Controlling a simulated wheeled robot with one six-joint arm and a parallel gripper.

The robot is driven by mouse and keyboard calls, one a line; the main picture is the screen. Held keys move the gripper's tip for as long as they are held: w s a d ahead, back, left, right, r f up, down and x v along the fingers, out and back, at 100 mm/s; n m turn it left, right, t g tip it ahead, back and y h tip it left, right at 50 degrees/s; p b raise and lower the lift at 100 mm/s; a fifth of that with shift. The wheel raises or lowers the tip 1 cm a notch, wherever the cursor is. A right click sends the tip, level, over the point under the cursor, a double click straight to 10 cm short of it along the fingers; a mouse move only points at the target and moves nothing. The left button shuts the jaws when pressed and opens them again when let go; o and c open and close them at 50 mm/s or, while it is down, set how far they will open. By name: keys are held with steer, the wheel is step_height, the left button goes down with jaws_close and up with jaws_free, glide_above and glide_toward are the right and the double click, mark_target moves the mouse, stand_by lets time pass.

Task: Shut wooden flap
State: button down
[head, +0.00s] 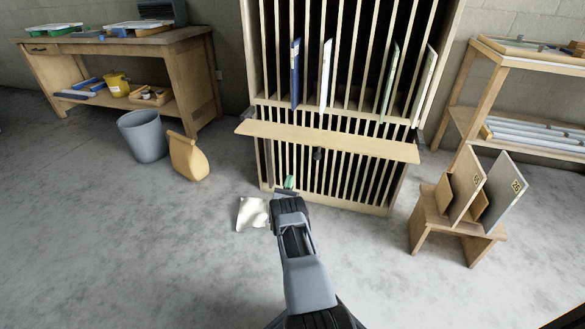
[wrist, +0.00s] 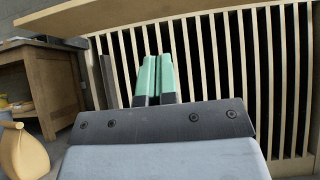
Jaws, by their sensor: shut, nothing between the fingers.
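The wooden flap (head: 330,142) is a long pale board across the middle of a tall slatted rack. It stands out from the rack front, roughly level, with a dark knob-like part (head: 318,154) below its middle. Its underside (wrist: 150,17) crosses the top of the wrist view. My gripper (head: 289,183) is below the flap, left of its middle, in front of the lower slats. Its green fingers (wrist: 155,76) are together with nothing between them. They appear apart from the flap; whether they touch the slats I cannot tell.
The rack (head: 375,196) holds several upright panels above the flap. A small wooden stand (head: 445,226) with two panels is at right. A grey bin (head: 143,137), a tan bag (head: 187,157) and a workbench (head: 190,75) are at left. A pale crumpled sheet (head: 252,213) lies beside my gripper.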

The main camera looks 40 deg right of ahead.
mark_target(296, 142)
steer(key=shift+s+a+r+b+x, duration=0.2)
steer(key=shift+a+r+b+x, duration=0.25)
steer(key=shift+x, duration=1.55)
steer(key=shift+s+a+r+b+x, duration=0.2)
steer(key=shift+b+x, duration=0.5)
steer(key=shift+x, duration=1.35)
steer(key=shift+s+a+r+b+x, duration=0.2)
steer(key=shift+r+b+x, duration=0.3)
steer(key=shift+x, duration=1.5)
